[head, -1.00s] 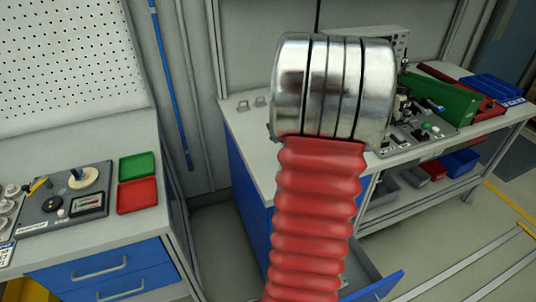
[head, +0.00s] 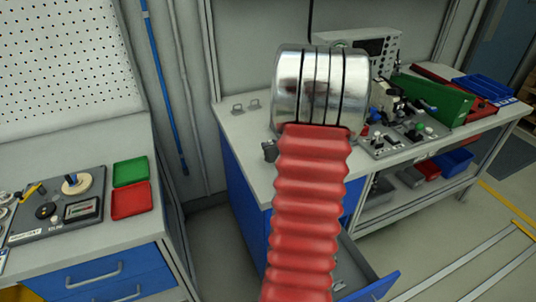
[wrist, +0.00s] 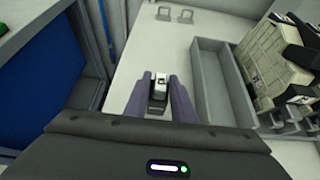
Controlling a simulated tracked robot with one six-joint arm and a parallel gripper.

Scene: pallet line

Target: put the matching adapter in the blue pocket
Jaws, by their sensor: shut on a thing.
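My gripper (wrist: 161,82) is shut on a small block-shaped piece (wrist: 159,90), silver-white on top and dark below, taken to be an adapter. It sits between the two purple fingers, with the pale bench top beneath. How high it is above the bench is hard to tell. In the head view my arm hides most of the gripper and the held piece. No pocket is plain to see. A blue tray (head: 484,90) lies on the far right of the bench, and a blue bin (head: 455,161) is on the shelf below.
The right bench (head: 250,122) carries an instrument, a device panel and a green box (head: 432,100). A grey trough (wrist: 222,85) is right of my gripper. The left bench has a control panel (head: 60,207), a green tray (head: 130,171) and a red tray (head: 131,200). An open drawer (head: 372,285) juts out.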

